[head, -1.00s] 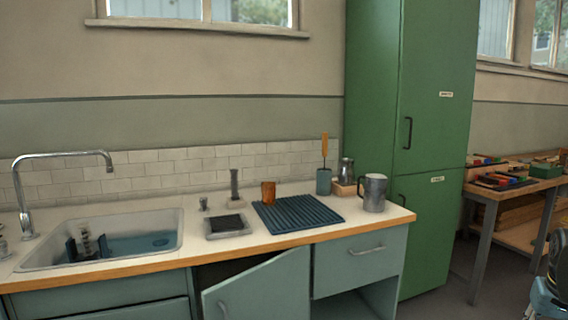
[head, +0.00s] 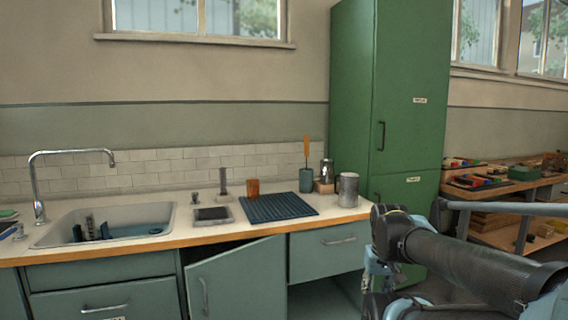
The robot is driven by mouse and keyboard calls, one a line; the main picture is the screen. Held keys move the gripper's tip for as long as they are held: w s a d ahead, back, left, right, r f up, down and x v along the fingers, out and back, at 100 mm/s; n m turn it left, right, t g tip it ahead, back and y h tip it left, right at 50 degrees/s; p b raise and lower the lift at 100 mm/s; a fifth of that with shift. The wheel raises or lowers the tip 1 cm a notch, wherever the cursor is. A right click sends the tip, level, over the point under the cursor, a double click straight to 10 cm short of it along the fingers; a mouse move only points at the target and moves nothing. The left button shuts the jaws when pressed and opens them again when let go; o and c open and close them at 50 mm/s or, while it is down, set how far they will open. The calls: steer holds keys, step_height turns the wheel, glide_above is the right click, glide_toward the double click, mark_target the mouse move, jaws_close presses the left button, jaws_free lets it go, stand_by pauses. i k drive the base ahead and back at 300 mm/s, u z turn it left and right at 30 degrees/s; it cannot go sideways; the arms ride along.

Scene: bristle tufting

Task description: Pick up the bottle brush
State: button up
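A tool with an orange handle (head: 307,145) stands upright in a teal cup (head: 306,182) at the back right of the counter. It may be the bottle brush; its lower end is hidden in the cup. A dark upright cylinder (head: 222,181) stands on a small block by the wall, too small to identify. My arm reaches in from the lower right, in front of the green cabinet and well short of the cup. My gripper (head: 376,278) seems to be at its near end, partly hidden, and its fingers are unclear.
A blue ribbed mat (head: 278,208), an amber cup (head: 253,188), a metal mug (head: 348,190) and a metal pitcher (head: 327,174) are on the counter (head: 225,234). The sink (head: 158,214) is at left. A lower cabinet door (head: 238,280) stands open. A tall green cabinet (head: 352,100) borders the right.

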mark_target(306, 137)
steer(key=u, duration=0.1)
steer(key=i, duration=1)
steer(key=z, duration=0.05)
